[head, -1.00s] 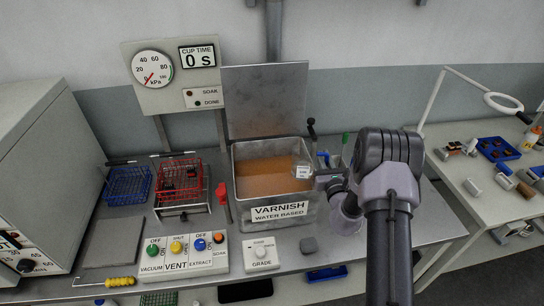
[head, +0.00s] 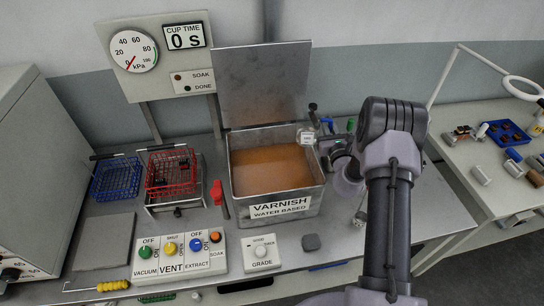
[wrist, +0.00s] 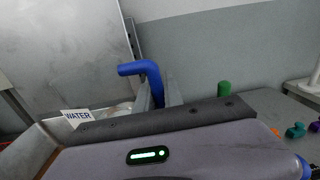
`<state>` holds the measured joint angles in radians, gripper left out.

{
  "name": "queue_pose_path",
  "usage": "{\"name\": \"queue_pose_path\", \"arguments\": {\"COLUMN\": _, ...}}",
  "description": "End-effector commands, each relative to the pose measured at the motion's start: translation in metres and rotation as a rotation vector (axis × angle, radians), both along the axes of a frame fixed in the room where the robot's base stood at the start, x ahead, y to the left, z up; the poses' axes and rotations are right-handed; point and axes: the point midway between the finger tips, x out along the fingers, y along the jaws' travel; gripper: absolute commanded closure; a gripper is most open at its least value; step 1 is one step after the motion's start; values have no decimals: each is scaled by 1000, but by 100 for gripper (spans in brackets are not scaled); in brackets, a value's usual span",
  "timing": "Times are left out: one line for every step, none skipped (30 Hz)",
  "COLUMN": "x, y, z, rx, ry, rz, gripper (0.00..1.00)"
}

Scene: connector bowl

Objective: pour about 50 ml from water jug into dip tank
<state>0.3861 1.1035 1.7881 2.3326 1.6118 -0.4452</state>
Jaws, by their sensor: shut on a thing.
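The dip tank (head: 275,190) is an open metal box with a "VARNISH WATER BASED" label on its front and orange-brown liquid inside. The water jug (head: 307,137) is small and pale, with a white label, at the tank's back right corner in the head view. In the wrist view the jug (wrist: 78,117) shows its "WATER" label at the left, partly hidden by my gripper body. My gripper (head: 324,146) is shut on the jug from its right side; the grip itself is mostly hidden. No stream of water is visible.
The tank's raised metal lid (head: 262,85) stands behind it. A blue bent object (wrist: 145,72) and a green one (wrist: 224,88) stand behind my gripper. A red basket (head: 170,172), a blue basket (head: 115,180) and a control panel (head: 180,255) are to the left.

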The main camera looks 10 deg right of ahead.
Motion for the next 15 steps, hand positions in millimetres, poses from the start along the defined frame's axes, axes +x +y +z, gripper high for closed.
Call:
{"name": "queue_pose_path", "arguments": {"x": 0, "y": 1, "z": -1, "rx": -15, "ry": -5, "rz": 0, "gripper": 100}}
{"name": "queue_pose_path", "arguments": {"x": 0, "y": 2, "z": -1, "rx": -29, "ry": -8, "rz": 0, "gripper": 100}}
{"name": "queue_pose_path", "arguments": {"x": -1, "y": 3, "z": 0, "rx": -46, "ry": -13, "rz": 0, "gripper": 100}}
{"name": "queue_pose_path", "arguments": {"x": -1, "y": 4, "z": 0, "rx": -61, "ry": -17, "rz": 0, "gripper": 100}}
{"name": "queue_pose_path", "arguments": {"x": -1, "y": 5, "z": 1, "rx": -77, "ry": -22, "rz": 0, "gripper": 100}}
{"name": "queue_pose_path", "arguments": {"x": -2, "y": 7, "z": 1, "rx": -100, "ry": -27, "rz": 1, "gripper": 100}}
{"name": "queue_pose_path", "arguments": {"x": -2, "y": 8, "z": 1, "rx": -118, "ry": -31, "rz": 1, "gripper": 100}}
{"name": "queue_pose_path", "arguments": {"x": -2, "y": 9, "z": 2, "rx": -137, "ry": -37, "rz": 0, "gripper": 100}}
{"name": "queue_pose_path", "arguments": {"x": -3, "y": 12, "z": 3, "rx": -162, "ry": -43, "rz": 1, "gripper": 100}}
{"name": "queue_pose_path", "arguments": {"x": -3, "y": 13, "z": 3, "rx": -182, "ry": -48, "rz": 1, "gripper": 100}}
{"name": "queue_pose_path", "arguments": {"x": -4, "y": 15, "z": 4, "rx": -201, "ry": -53, "rz": 0, "gripper": 100}}
{"name": "queue_pose_path", "arguments": {"x": -5, "y": 17, "z": 5, "rx": -225, "ry": -60, "rz": -1, "gripper": 100}}
{"name": "queue_pose_path", "arguments": {"x": -5, "y": 18, "z": 6, "rx": -246, "ry": -65, "rz": 0, "gripper": 100}}
{"name": "queue_pose_path", "arguments": {"x": -5, "y": 20, "z": 7, "rx": -264, "ry": -71, "rz": 0, "gripper": 100}}
{"name": "queue_pose_path", "arguments": {"x": -6, "y": 21, "z": 7, "rx": -289, "ry": -77, "rz": -1, "gripper": 100}}
